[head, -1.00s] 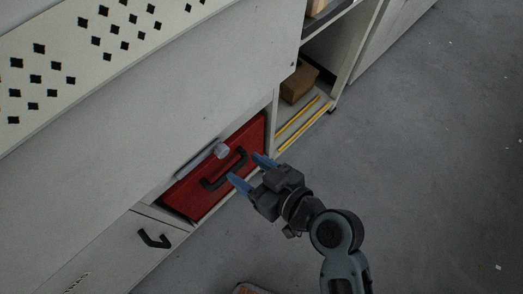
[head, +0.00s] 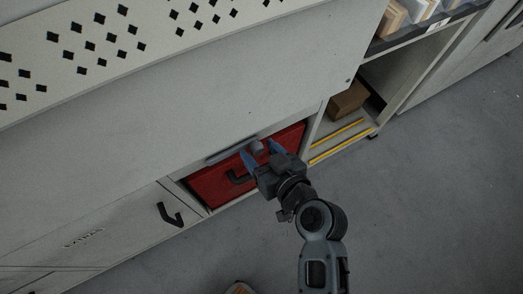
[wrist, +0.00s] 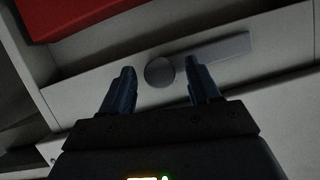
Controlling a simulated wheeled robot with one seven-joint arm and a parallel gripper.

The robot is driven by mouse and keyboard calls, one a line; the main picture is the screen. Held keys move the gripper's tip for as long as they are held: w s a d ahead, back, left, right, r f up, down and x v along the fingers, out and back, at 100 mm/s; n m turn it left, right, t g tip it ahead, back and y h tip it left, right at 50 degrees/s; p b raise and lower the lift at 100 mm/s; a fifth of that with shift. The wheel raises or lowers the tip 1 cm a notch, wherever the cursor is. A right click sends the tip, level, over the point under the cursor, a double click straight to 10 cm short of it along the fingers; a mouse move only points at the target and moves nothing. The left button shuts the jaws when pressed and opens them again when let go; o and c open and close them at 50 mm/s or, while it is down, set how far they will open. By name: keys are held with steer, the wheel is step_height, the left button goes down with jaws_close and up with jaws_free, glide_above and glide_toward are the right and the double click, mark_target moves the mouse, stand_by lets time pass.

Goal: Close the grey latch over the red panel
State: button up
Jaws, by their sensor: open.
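The red panel (head: 211,187), with a black handle (head: 238,178), is set in a recess low in the pale cabinet. The grey latch (head: 230,150) is a flat bar with a round knob (head: 257,147) at one end. It lies along the frame above the red panel, not across it. In the wrist view the latch bar (wrist: 226,49) runs right from the knob (wrist: 159,71), and the red panel (wrist: 85,14) shows at top left. My gripper (head: 262,152) is open, its blue fingers on either side of the knob in view. I cannot tell whether they touch it.
To the right, an open shelf bay holds a brown box (head: 348,101) and yellow strips (head: 338,140). A cabinet door with a black handle (head: 169,214) is at lower left. The grey floor (head: 430,210) is clear at right.

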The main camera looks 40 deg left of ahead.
jaws_close()
stand_by(0.4)
